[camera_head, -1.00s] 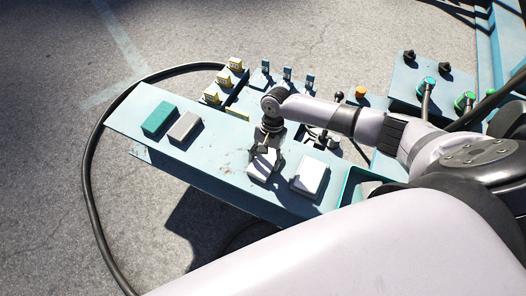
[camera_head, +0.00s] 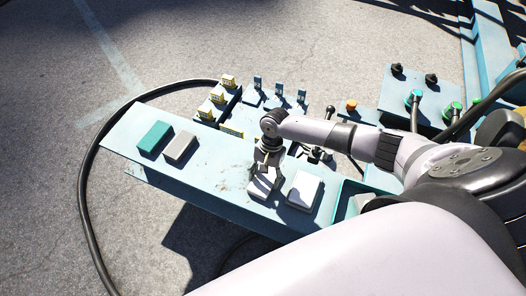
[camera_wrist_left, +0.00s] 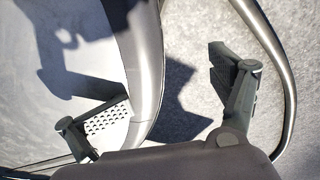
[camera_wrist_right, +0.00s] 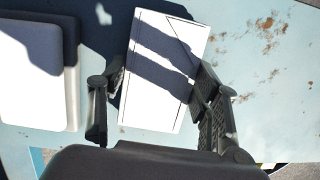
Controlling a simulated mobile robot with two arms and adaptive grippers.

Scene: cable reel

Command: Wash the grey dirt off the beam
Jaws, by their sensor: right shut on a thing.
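The pale blue beam (camera_head: 222,178) runs diagonally across the head view, with small brown and dark specks (camera_head: 204,168) near its middle. Brownish patches (camera_wrist_right: 268,30) also show on it at the upper right of the right wrist view; I cannot make out a clear grey patch. My right gripper (camera_wrist_right: 158,92) is shut on a white block (camera_wrist_right: 148,105) over the beam; it also shows in the head view (camera_head: 264,182). A teal block (camera_head: 155,137) and a grey block (camera_head: 180,147) lie at the beam's left end. My left gripper (camera_wrist_left: 165,112) is open and empty.
A white-topped grey box (camera_head: 304,190) sits close to the right of my right gripper. Yellow pieces (camera_head: 217,96) and blue switches (camera_head: 279,89) stand behind the beam. A black cable (camera_head: 84,190) loops around its left end. A teal tray (camera_head: 345,198) is at right.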

